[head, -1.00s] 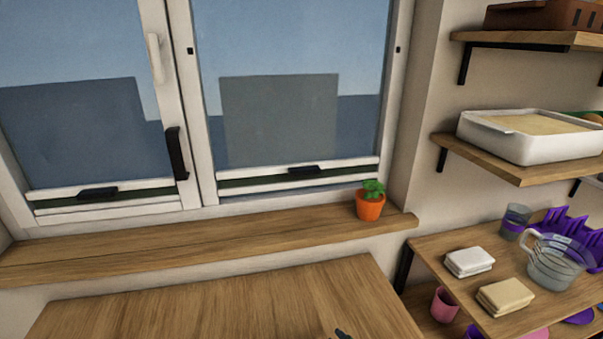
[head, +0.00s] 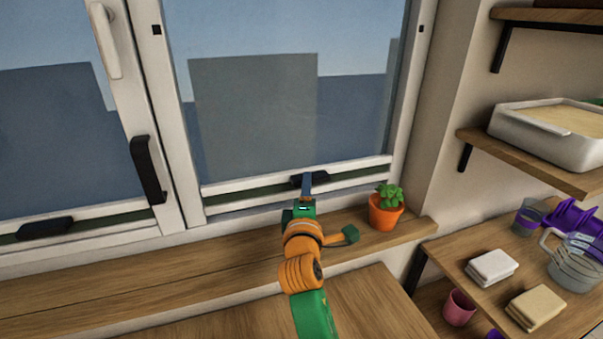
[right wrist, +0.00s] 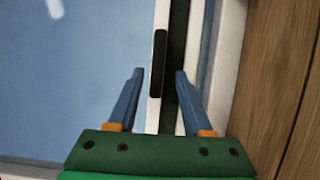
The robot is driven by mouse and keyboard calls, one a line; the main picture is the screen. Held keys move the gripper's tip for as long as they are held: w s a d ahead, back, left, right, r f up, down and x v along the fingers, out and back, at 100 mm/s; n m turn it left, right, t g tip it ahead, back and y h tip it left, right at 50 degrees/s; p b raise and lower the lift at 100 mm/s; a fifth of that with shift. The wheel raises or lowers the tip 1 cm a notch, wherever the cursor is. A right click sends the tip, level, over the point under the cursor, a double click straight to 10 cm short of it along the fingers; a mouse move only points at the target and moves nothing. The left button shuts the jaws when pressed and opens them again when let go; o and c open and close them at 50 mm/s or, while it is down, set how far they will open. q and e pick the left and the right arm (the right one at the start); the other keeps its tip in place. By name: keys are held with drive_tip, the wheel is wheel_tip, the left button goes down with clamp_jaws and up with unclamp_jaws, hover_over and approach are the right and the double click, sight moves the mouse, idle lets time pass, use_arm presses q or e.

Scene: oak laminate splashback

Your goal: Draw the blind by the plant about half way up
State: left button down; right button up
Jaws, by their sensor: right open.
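The blind by the plant is drawn down over the right window pane, with its white bottom rail (head: 352,174) low near the sill. A dark handle (head: 310,178) sits on that rail; it also shows in the right wrist view (right wrist: 158,64). The plant (head: 386,208) stands in an orange pot on the sill, right of the handle. My right gripper (head: 307,182) is at the handle in the head view. In the right wrist view its blue fingers (right wrist: 158,72) are open, with the handle ahead between them; I cannot tell if they touch it. My left gripper is not in view.
A second blind with a dark handle (head: 45,228) covers the left pane. A black window handle (head: 148,170) stands out from the middle frame. Shelves with a white dish (head: 550,135) and kitchenware are at the right. The wooden sill (head: 200,255) is clear left of my arm.

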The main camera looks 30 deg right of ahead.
sight(313, 181)
drive_tip(key=w+d, duration=0.2)
drive_tip(key=shift+d+r, duration=0.4)
drive_tip(key=shift+w+f, duration=0.3)
drive_tip(key=shift+w, duration=0.25)
drive_tip(key=shift+s+r, duration=0.1)
drive_tip(key=shift+s, duration=0.05)
clamp_jaws()
idle(0.5)
